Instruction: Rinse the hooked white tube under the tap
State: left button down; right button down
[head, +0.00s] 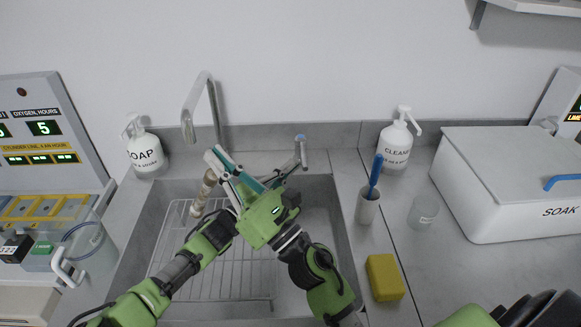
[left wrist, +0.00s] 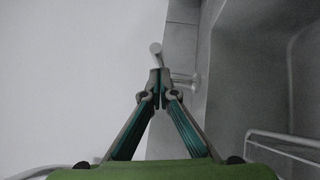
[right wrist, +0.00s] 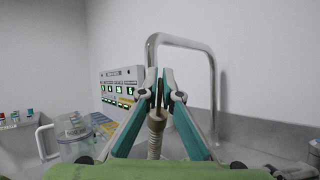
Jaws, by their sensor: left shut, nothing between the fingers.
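The pale ribbed tube (head: 204,194) hangs in the sink (head: 320,225), below and slightly right of the tap spout's end (head: 188,136). My right gripper (head: 218,156) appears shut on its upper end; the right wrist view shows the tube (right wrist: 156,135) between the fingers (right wrist: 159,78). Any hook shape is hidden. My left gripper (head: 299,168) is shut and empty beside the tap lever (head: 301,150), at the sink's back right. In the left wrist view the lever (left wrist: 156,50) is just beyond the closed fingertips (left wrist: 159,75). I cannot tell whether they touch. No water stream is visible.
My forearms cross over the sink, with a wire rack (head: 235,278) below. A soap bottle (head: 145,150) stands behind left, and a clear jug (head: 95,250) at left. Right are a brush cup (head: 367,208), glass (head: 424,212), yellow sponge (head: 384,278), cleaner bottle (head: 396,145) and soak box (head: 485,205).

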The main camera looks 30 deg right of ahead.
pick_arm(q)
jog(key=shift+w+d, duration=0.15)
jog(key=shift+d, duration=0.15)
jog(key=shift+s+d, duration=0.75)
jog(key=shift+d, duration=0.3)
jog(key=shift+a, duration=0.15)
jog(key=s+v, duration=0.2)
jog(key=v, duration=0.7)
dwell(0.6)
